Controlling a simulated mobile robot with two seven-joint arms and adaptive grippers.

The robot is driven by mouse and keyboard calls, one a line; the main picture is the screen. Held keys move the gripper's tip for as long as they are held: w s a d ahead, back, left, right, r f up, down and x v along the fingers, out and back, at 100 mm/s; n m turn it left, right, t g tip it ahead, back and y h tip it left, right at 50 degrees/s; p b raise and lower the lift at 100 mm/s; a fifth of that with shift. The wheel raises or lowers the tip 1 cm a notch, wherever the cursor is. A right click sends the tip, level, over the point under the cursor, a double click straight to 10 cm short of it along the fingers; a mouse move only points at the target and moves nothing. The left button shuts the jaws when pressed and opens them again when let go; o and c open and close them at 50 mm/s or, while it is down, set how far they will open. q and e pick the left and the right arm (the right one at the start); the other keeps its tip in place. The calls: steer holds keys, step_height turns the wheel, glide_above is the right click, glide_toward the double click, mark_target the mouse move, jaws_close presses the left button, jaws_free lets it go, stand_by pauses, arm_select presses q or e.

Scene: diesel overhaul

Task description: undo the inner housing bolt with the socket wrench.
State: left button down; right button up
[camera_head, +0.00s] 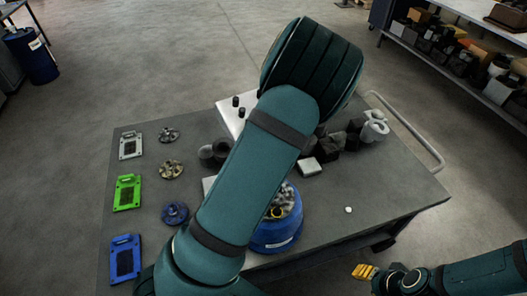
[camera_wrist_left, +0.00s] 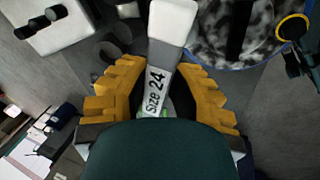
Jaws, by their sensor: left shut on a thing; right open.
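My left gripper (camera_wrist_left: 160,88) has yellow ribbed fingers and is shut on a pale tool with a white label reading "Size 24", the socket wrench (camera_wrist_left: 172,25). I cannot make out the inner bolt. In the head view my left arm hides the left gripper. My right gripper (camera_head: 365,272) is open, off the cart's front right.
The grey cart top (camera_head: 390,195) holds a silver plate (camera_head: 131,145), a green plate (camera_head: 127,192) and a blue plate (camera_head: 124,260) at left. Dark blocks (camera_head: 345,138) crowd the back. The right front is mostly clear. A rail (camera_head: 405,125) edges the right side.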

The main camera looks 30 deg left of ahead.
arm_select(q)
steer(key=shift+n, duration=0.4)
